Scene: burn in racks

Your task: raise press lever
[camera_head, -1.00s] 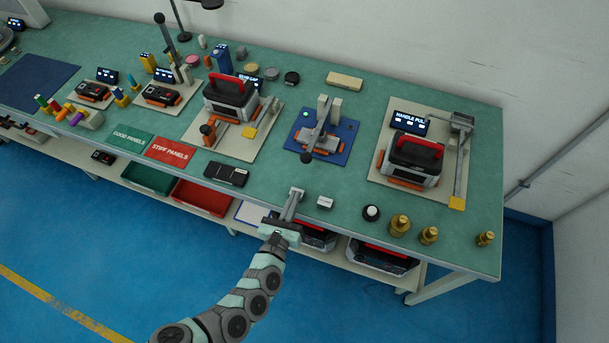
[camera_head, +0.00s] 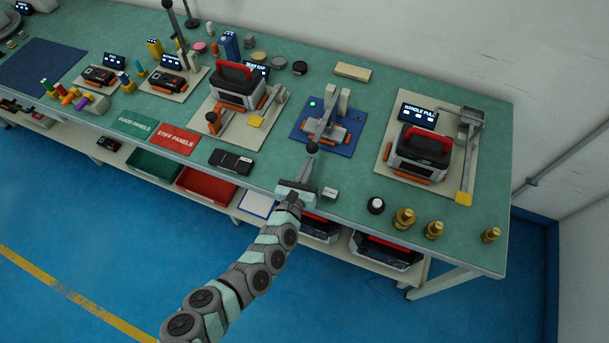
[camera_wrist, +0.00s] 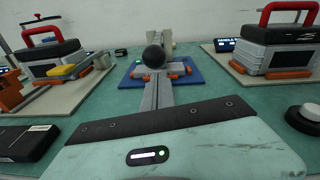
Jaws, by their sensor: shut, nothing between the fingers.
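The press stands on a blue base plate (camera_head: 301,128) with orange pads and two pale upright posts (camera_head: 344,100) at its back. Its grey lever (camera_head: 325,122) points toward the front of the bench and ends in a black ball knob (camera_head: 311,147). In the wrist view the knob (camera_wrist: 154,56) is straight ahead, just beyond the fingertips. My gripper (camera_head: 310,160) is shut and empty, with its fingertips right by the knob on its front side. I cannot tell whether they touch it. The fingers (camera_wrist: 156,84) hide part of the lever in the wrist view.
A handle-pull station (camera_head: 383,168) is to the right, and another fixture with a red-handled case (camera_head: 236,85) is to the left. A black box (camera_head: 231,161), a small white block (camera_head: 329,193), a black-and-white knob (camera_head: 376,205) and brass weights (camera_head: 404,218) sit near the front edge.

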